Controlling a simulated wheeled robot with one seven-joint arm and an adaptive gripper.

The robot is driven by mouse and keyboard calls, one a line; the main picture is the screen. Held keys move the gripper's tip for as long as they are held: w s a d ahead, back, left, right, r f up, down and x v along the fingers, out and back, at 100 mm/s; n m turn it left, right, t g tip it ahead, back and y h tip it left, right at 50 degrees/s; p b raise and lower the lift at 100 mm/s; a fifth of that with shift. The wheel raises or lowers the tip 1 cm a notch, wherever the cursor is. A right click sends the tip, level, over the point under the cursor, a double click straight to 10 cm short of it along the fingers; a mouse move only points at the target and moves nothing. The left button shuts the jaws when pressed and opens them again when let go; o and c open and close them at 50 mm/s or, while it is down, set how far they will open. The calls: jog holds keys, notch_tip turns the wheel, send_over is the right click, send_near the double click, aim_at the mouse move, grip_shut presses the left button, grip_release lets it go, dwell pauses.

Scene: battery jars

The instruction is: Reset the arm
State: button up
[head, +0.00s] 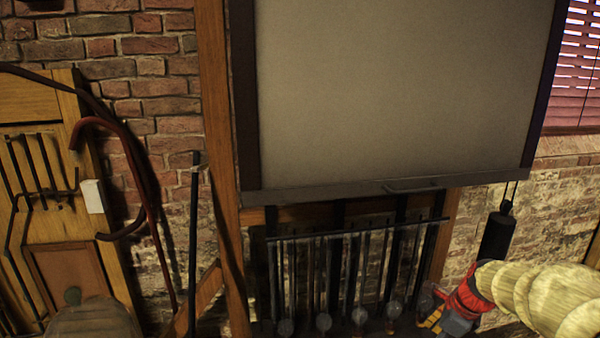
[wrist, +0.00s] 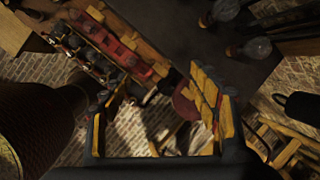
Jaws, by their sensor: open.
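My gripper (head: 432,314) shows at the lower right of the head view, at the end of my arm, with a red body and yellow pads. It is in front of the lower part of a dark rack. In the wrist view my gripper (wrist: 160,95) has its two yellow-padded fingers spread wide apart. The tips are partly cut off from the head view by the dim light.
A rack of dark rods (head: 350,235) with round glass ends stands below a large grey panel (head: 400,90). A black cylinder (head: 496,236) hangs at the right by the brick wall. A wooden board (head: 60,180) with curved pipes stands at the left. The wrist view shows a shelf of red blocks (wrist: 120,45).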

jog(key=s+a+f+n+b, duration=0.4)
jog(key=s+f+n+b, duration=0.1)
jog(key=s+n+b, duration=0.3)
jog(key=s+a+f+n+t+h+b, duration=0.1)
jog(key=s+a+f+n+b, duration=0.4)
jog(key=s+n+b, duration=0.3)
jog(key=s+a+f+n+t+b, duration=0.1)
jog(key=s+a+f+n+b, duration=0.4)
jog(key=s+n+b, duration=0.3)
jog(key=s+b, duration=0.1)
jog(key=b, duration=0.2)
jog(key=shift+s+f+n+h+b, duration=0.3)
jog(key=shift+s+f+n+h, duration=0.05)
jog(key=shift+n+h, duration=0.05)
